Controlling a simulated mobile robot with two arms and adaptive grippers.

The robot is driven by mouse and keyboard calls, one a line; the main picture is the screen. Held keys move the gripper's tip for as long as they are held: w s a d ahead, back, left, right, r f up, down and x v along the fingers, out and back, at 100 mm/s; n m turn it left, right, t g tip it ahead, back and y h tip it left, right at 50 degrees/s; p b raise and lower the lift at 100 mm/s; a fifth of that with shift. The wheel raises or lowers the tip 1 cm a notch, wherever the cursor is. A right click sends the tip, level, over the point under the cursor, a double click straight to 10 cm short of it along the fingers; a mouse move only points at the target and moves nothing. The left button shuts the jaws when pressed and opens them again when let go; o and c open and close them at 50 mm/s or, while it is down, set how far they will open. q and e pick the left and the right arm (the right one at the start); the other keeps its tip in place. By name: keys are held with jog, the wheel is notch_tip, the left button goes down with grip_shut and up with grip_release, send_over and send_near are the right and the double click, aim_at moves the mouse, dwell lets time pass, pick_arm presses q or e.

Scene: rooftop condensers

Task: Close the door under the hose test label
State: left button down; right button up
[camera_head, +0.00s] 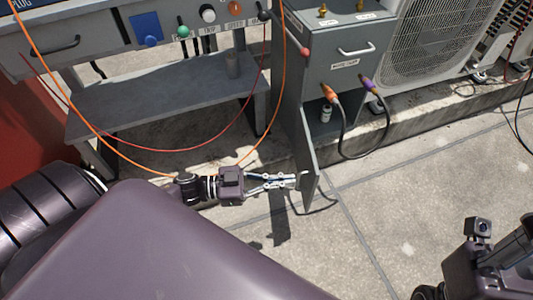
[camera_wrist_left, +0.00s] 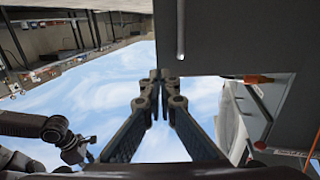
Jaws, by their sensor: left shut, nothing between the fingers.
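The grey cabinet (camera_head: 345,40) has a small label (camera_head: 345,64) under its drawer; its print is too small to read surely. The compartment below that label is open. Its grey door (camera_head: 305,135) is swung out on the left side and seen nearly edge-on. My left gripper (camera_head: 297,181) is shut and empty at the left face of the door, near its lower outer part. In the left wrist view the closed fingertips (camera_wrist_left: 160,76) are close to a grey panel (camera_wrist_left: 245,40) with a pale bar handle (camera_wrist_left: 180,30). Contact cannot be told. My right gripper's fingers are not clear.
Orange (camera_head: 329,93) and purple (camera_head: 370,86) plugs with dark cables hang at the cabinet front. A bench (camera_head: 165,95) and looping hoses are left. A condenser (camera_head: 435,40) stands right. The paving before the cabinet is mostly clear.

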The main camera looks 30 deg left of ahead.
aim_at(314, 178)
pick_arm(q)
jog(key=b+x, duration=0.1)
jog(key=x, duration=0.4)
dwell(0.3)
